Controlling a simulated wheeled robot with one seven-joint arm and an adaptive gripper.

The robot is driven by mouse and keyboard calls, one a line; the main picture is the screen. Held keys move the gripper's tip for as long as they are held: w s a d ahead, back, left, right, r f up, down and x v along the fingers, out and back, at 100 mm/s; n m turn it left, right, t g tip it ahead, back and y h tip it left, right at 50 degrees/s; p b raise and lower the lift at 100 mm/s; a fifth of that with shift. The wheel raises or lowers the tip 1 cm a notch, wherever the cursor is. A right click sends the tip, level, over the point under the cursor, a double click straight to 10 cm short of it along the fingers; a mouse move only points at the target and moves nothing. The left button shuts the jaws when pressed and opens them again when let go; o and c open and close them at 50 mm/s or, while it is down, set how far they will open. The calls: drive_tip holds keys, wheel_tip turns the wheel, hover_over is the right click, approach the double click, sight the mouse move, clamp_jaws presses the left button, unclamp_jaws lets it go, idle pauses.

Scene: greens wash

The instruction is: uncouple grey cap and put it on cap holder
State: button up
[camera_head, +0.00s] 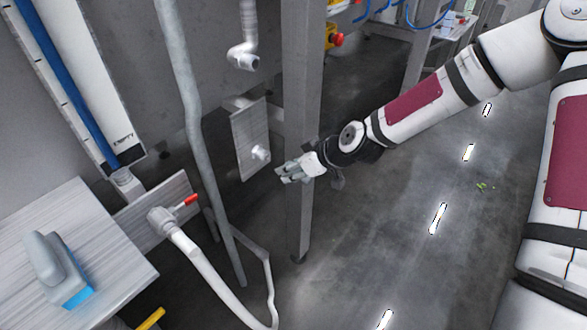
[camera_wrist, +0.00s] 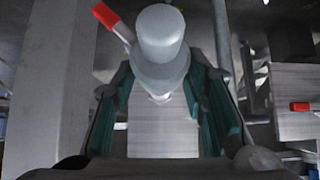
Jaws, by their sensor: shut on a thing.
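My gripper (camera_head: 292,173) is shut on the grey cap (camera_wrist: 160,38), a rounded grey piece. A red lever (camera_wrist: 105,15) sticks out to its upper left in the wrist view. The dark green finger pads lie on both sides of the cap's lower body. In the head view the fingers hide most of the cap. An upright metal plate (camera_head: 249,135) with a short pale stub (camera_head: 259,153) stands just left of my gripper. I take it for the cap holder. The plate also shows beyond the cap in the wrist view (camera_wrist: 163,140). The cap looks apart from the stub.
A grey post (camera_head: 302,90) stands close behind my gripper. A hose coupling with a red lever (camera_head: 190,199) sits on a second plate at lower left. A bent pipe (camera_head: 243,56) hangs above. A blue-soled grey block (camera_head: 58,270) rests on the table. Floor at right is open.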

sight(265, 152)
drive_tip(key=shift+r, duration=0.1)
drive_tip(key=shift+w+a+b, duration=0.6)
drive_tip(key=shift+w+a, duration=0.3)
drive_tip(key=shift+a, duration=0.25)
drive_tip(key=shift+w+a+b, duration=0.55)
drive_tip(key=shift+w+a, duration=0.3)
drive_tip(key=shift+a, duration=0.25)
drive_tip(key=shift+w+a+b, duration=0.5)
drive_tip(key=shift+w+a, duration=0.15)
drive_tip(key=shift+a, duration=0.2)
drive_tip(key=shift+w+a+b, duration=0.5)
drive_tip(key=shift+w+a, duration=0.15)
drive_tip(key=shift+a, duration=0.2)
idle(0.7)
drive_tip(key=o, duration=1.4)
drive_tip(key=shift+d, duration=0.1)
